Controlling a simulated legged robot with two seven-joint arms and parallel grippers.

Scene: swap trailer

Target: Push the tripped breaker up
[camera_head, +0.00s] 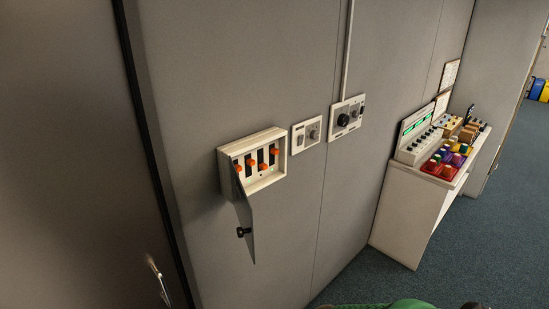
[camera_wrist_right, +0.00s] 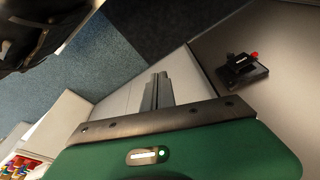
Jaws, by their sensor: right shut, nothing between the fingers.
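The breaker box (camera_head: 284,158) is a cream box on the grey wall in the head view, with its door (camera_head: 245,230) hanging open below it. It holds several orange levers in a row. The third lever from the left (camera_head: 263,166) sits lower than its neighbours; the rightmost lever (camera_head: 275,152) looks raised. My right gripper (camera_wrist_right: 158,82) shows in the wrist view, its fingers shut together and empty. It is apart from the box, which I cannot identify in the wrist view. My left gripper is not in view.
A switch plate (camera_head: 306,134) and a dial panel (camera_head: 346,117) are on the wall right of the box. A white cabinet (camera_head: 405,205) with a console and coloured items stands further right. A door handle (camera_head: 158,280) is at lower left. The carpet (camera_head: 490,230) is clear.

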